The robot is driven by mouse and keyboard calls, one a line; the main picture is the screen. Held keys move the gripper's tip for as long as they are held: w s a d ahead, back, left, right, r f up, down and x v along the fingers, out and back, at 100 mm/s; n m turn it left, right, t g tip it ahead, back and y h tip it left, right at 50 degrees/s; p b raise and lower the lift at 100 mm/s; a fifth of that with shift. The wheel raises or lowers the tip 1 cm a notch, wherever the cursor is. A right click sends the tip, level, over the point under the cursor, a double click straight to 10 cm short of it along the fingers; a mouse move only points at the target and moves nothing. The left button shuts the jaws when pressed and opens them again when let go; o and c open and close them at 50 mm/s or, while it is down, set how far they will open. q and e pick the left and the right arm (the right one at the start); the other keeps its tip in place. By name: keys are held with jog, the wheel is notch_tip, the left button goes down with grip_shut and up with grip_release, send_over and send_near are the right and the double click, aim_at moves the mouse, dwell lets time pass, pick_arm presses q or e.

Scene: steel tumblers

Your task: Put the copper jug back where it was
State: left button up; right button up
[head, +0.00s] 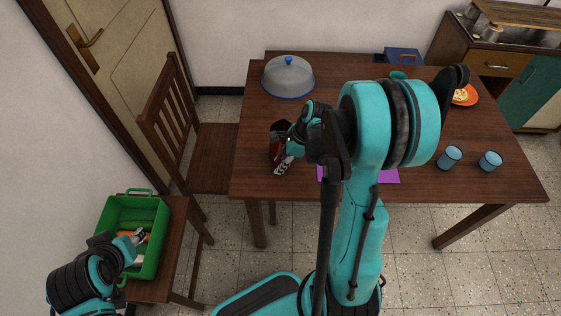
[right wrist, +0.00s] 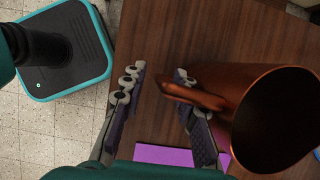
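The copper jug (right wrist: 275,115) fills the right side of the right wrist view, its dark mouth facing the camera. Its handle (right wrist: 195,96) points left, beside the right-hand finger, its end reaching partly into the finger gap. In the head view the jug (head: 275,150) shows as a dark reddish shape at the table's left part, partly hidden by my right gripper (head: 287,155). In the right wrist view my right gripper (right wrist: 158,95) has its fingers wide apart, not closed on the handle. My left gripper (head: 137,237) is over the green crate (head: 150,215); its finger opening is unclear.
A purple mat (head: 390,177) is mostly hidden by my right arm. A domed cover (head: 289,76) stands at the back left of the wooden table (head: 245,180). Two blue cups (head: 450,157) (head: 489,161) and an orange plate (head: 472,97) are at the right. A chair (head: 215,155) stands left.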

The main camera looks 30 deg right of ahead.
jog(key=p+v, duration=0.4)
jog(key=v, duration=0.7)
jog(key=s+a+r+n+t+h, duration=0.2)
jog(key=a+n, duration=0.4)
jog(key=n, duration=0.6)
jog(key=s+a+r+n+t+h, duration=0.1)
jog(key=s+a+r+n, duration=0.4)
jog(key=n, duration=0.7)
jog(key=shift+s+a+r+t+h, duration=0.25)
jog(key=shift+a+r+t+h, duration=0.15)
jog(key=shift+a+r+t, duration=0.65)
jog(key=shift+a, duration=0.1)
